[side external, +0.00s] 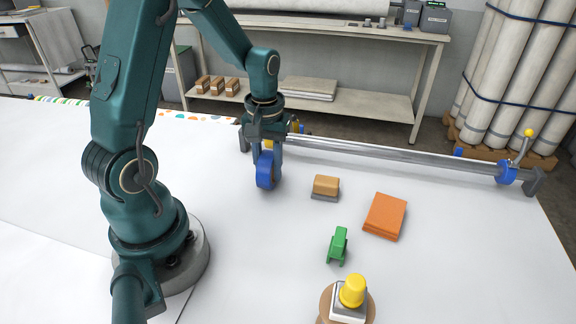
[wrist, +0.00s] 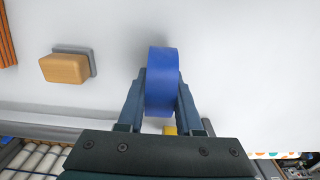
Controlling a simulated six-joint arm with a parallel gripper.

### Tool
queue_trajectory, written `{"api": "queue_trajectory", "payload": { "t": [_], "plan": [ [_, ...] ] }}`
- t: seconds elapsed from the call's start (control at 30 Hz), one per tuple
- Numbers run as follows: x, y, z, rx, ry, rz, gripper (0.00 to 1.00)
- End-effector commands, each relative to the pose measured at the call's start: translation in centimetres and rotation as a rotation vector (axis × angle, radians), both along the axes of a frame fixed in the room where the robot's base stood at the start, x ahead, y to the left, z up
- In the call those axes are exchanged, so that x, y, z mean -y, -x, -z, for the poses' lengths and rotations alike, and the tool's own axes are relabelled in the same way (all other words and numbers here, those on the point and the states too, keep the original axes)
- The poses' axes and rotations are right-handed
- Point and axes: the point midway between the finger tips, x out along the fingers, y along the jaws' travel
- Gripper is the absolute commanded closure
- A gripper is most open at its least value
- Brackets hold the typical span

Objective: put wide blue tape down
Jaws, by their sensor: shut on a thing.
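The wide blue tape (side external: 265,171) is a blue roll standing on edge, at or just above the white table, near the metal bar. It also shows in the wrist view (wrist: 162,80), upright between the two fingers. My gripper (side external: 267,160) points down and is shut on the tape, with one finger on each side of it. I cannot tell whether the bottom of the roll touches the table.
Right of the tape stands a wooden block with a grey base (side external: 326,187). A metal bar (side external: 390,154) runs along the back. The white table (side external: 230,230) is clear in front of the tape.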

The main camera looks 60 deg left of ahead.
Motion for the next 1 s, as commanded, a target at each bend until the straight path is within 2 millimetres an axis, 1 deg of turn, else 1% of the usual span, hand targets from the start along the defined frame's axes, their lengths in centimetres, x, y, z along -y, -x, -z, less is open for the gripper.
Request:
{"api": "queue_trajectory", "payload": {
  "t": [0.03,0.07,0.1,0.13,0.43,0.57,0.67,1.0],
  "plan": [
    [0.0,0.0,0.2,-0.001,0.001,0.000,1.00],
    [0.0,0.0,0.1,0.000,0.000,0.000,0.54],
    [0.0,0.0,0.1,0.000,0.000,0.000,0.39],
    [0.0,0.0,0.1,0.000,0.000,0.000,0.36],
    [0.0,0.0,0.0,0.000,0.000,0.000,0.36],
    [0.0,-0.1,-0.8,0.004,-0.002,0.000,0.36],
    [-0.1,-0.2,-2.2,0.008,-0.004,0.000,0.36],
    [0.0,-0.1,-8.9,0.006,-0.003,0.001,0.36]
  ]
}}
